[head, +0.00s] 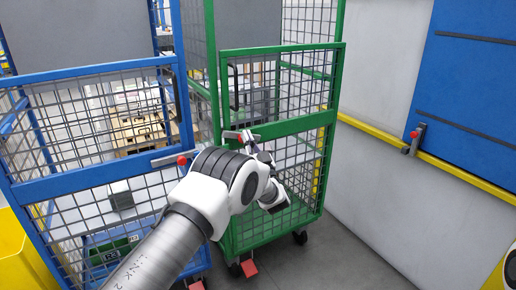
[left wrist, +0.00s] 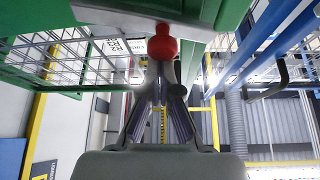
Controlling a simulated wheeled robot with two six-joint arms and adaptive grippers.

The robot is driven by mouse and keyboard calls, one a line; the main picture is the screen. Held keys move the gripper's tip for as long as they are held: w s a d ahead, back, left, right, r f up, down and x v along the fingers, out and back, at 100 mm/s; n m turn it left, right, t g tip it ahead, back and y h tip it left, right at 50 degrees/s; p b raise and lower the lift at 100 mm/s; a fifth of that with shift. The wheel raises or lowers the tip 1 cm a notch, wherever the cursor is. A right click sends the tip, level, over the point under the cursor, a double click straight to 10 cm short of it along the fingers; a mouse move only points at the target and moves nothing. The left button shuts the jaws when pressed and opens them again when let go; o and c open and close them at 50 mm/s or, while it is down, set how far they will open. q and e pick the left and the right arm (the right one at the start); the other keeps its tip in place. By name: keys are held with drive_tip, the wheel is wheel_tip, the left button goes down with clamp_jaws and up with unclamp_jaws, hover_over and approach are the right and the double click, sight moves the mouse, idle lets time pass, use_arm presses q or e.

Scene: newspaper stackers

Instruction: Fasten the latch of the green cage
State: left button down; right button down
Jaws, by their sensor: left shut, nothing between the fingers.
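The green cage (head: 281,132) stands in the middle of the head view, its mesh front upright. Its latch (head: 241,136) is a grey metal bar with a red knob, on the green middle rail towards the left side. My left gripper (head: 262,152) is at the front of the cage just right of and below the latch. In the left wrist view the closed fingertips (left wrist: 160,66) are right at the red knob (left wrist: 162,43), under the metal latch plate (left wrist: 140,14). The fingers hold nothing; whether they touch the knob is unclear. My right gripper is out of view.
A blue cage (head: 95,182) stands close on the left, with its own red-knobbed latch (head: 181,160) and boxes inside. A wall with a yellow rail (head: 440,163) and a blue panel (head: 470,95) is on the right. Grey floor (head: 335,250) is free between cage and wall.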

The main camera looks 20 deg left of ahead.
use_arm(q)
drive_tip(key=n, duration=0.1)
drive_tip(key=f+n+g+y+b, duration=0.1)
drive_tip(key=f+n+g+b, duration=0.1)
drive_tip(key=n, duration=0.1)
drive_tip(key=shift+s+a+f+y, duration=0.1)
drive_tip(key=shift+s+a+y, duration=0.2)
drive_tip(key=shift+a, duration=0.05)
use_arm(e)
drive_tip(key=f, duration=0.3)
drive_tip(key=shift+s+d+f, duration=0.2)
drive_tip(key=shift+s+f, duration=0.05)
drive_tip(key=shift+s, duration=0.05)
use_arm(q)
drive_tip(key=shift+b, duration=0.35)
